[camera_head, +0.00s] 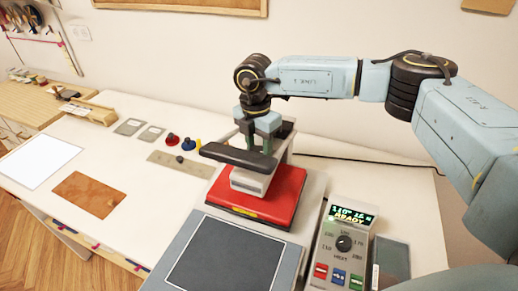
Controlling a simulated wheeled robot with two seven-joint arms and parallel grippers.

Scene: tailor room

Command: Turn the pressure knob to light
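A heat press with a red upper plate (262,205) and a dark handle bar (225,152) stands on the white table. A dark piece (287,126) at the top of its post is partly hidden by my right gripper (259,140); I cannot tell whether it is the pressure knob. My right gripper points down just above and behind the handle bar. Whether its fingers touch or hold anything is unclear. A control box (326,238) stands to the right, with a round black dial (344,243) marked with numbers and a lit display reading READY. My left gripper is out of view.
The press's dark lower pad (222,254) lies in front. To the left are a white sheet (37,162), a brown leather piece (90,194), a ruler-like strip (182,165) and small red, yellow and blue items. A grey slab (391,262) lies beside the control box.

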